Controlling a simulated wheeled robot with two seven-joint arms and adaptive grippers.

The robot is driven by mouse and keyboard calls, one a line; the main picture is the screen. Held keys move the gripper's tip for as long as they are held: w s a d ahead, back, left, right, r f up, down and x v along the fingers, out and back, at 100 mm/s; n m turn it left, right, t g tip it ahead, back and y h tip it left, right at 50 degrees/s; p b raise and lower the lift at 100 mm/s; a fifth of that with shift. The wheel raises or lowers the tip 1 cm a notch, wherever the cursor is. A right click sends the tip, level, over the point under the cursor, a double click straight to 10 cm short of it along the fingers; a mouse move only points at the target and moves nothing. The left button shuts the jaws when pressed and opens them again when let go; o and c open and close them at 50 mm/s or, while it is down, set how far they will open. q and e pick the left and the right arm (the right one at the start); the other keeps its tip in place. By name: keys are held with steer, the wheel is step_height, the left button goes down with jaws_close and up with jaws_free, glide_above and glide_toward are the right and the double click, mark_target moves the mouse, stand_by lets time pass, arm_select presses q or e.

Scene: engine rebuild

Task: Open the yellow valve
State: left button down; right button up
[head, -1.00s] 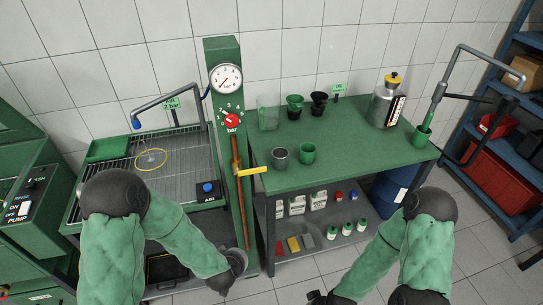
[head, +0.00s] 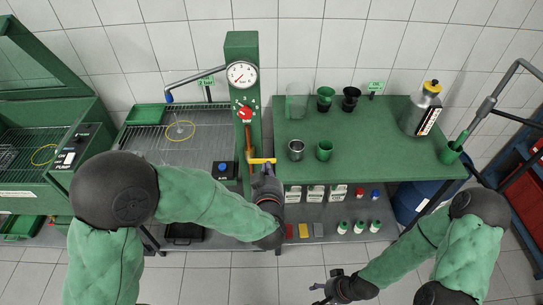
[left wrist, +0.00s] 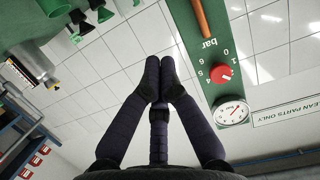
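The yellow valve (head: 262,160) is a short lever sticking out sideways to the right from the copper pipe (head: 248,138) on the green post. My left gripper (head: 266,170) is just below and in front of the lever in the head view; I cannot tell whether it touches. In the left wrist view the fingertips (left wrist: 159,66) come together with nothing visible between them, and the lever is out of that view. My right gripper (head: 322,294) is low at the bottom of the head view, away from the valve, too small to read.
Above the valve are a red knob (head: 245,114) and a round gauge (head: 241,75). A green bench (head: 390,150) with cups and a canister (head: 422,110) stands at the right. A grated wash tray (head: 165,150) lies at the left.

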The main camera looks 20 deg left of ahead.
arm_select(q)
steer(key=b, duration=0.2)
glide_above(267, 159)
steer(key=s, duration=0.2)
step_height(267, 159, down, 3)
steer(key=shift+d+f+b, duration=0.15)
steer(key=shift+f+b, duration=0.1)
steer(key=shift+f, duration=0.65)
steer(key=shift+d+f+b, duration=0.15)
steer(key=shift+f+b, duration=0.05)
steer(key=shift+f, duration=0.7)
steer(key=shift+d+f+m+p, duration=0.35)
steer(key=shift+f+m, duration=0.15)
steer(key=shift+m, duration=0.3)
step_height(267, 159, down, 7)
steer(key=a+m+y, duration=0.1)
steer(key=m+y, duration=0.3)
steer(key=m, duration=0.5)
steer(key=shift+s+a+f, duration=0.15)
steer(key=shift+f, duration=0.05)
